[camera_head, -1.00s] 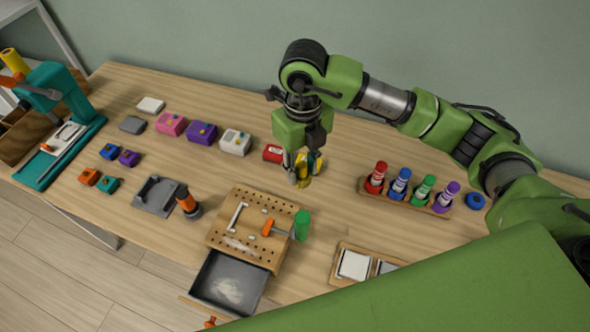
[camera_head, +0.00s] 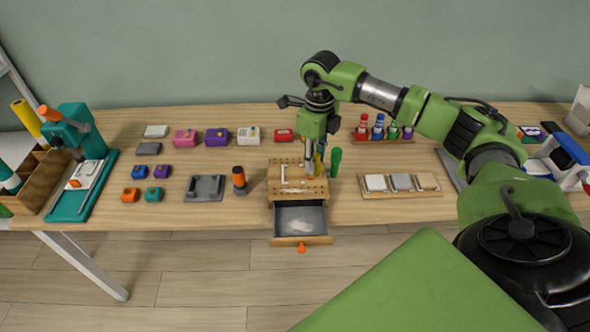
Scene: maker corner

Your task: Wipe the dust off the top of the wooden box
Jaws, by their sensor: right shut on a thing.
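The wooden box (camera_head: 280,172) stands at the table's front middle, with holes along its top edges. A pale bar lies on its top, and a pale patch like dust shows near the front of the top. Its grey drawer (camera_head: 290,213) is pulled out at the front, with a whitish patch inside. My right gripper (camera_head: 319,170) points down at the right part of the box top, shut on a small yellow item that it mostly hides. Whether that item touches the top I cannot tell. My left gripper is out of view.
A green upright object (camera_head: 336,160) stands close at the box's right. An orange-topped tool (camera_head: 239,179) and a grey plate (camera_head: 205,187) are to its left. Small coloured boxes line the back left.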

